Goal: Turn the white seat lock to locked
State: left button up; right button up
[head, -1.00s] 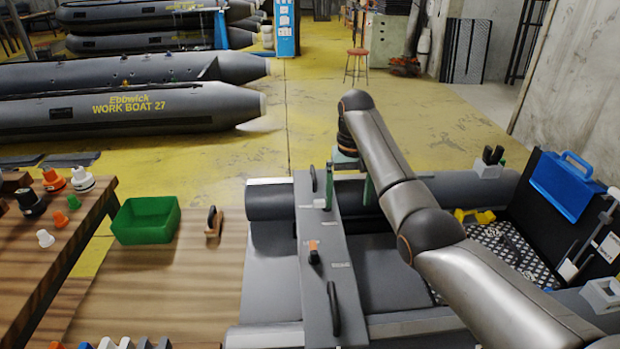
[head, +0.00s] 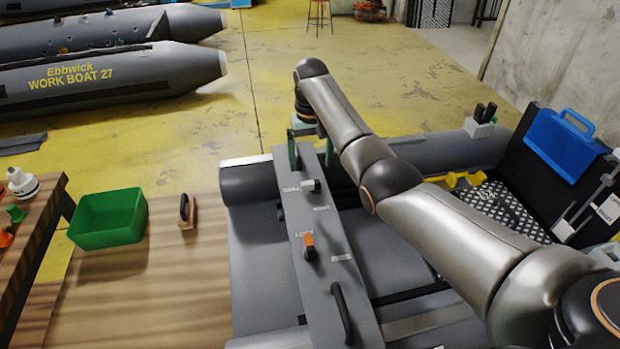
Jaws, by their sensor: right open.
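The white seat lock (head: 309,186) is a small white-handled knob on the far part of the grey seat plank (head: 323,274). Printed labels lie beside it; they are too small to read surely, and I cannot tell which one its handle points to. My right gripper (head: 310,152) is open, its green fingers pointing down at the plank's far end. It is just beyond the white lock and apart from it. Nothing shows between the fingers. An orange-handled lock (head: 309,240) sits nearer on the same plank, beside the word LOCK. My left gripper is out of view.
A black grab handle (head: 341,312) stands on the plank's near end. Grey boat tubes (head: 250,187) surround it. A green bin (head: 107,220) and a wooden-backed handle (head: 187,211) are on the wooden surface at left. A blue case (head: 562,145) is at right.

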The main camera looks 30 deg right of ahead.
aim_at(310, 182)
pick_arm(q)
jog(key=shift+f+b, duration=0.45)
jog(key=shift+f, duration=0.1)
pick_arm(e)
notch_tip(310, 182, down, 7)
jog(key=shift+w+f, duration=0.1)
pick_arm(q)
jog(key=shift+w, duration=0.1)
pick_arm(e)
jog(key=c, duration=1.4)
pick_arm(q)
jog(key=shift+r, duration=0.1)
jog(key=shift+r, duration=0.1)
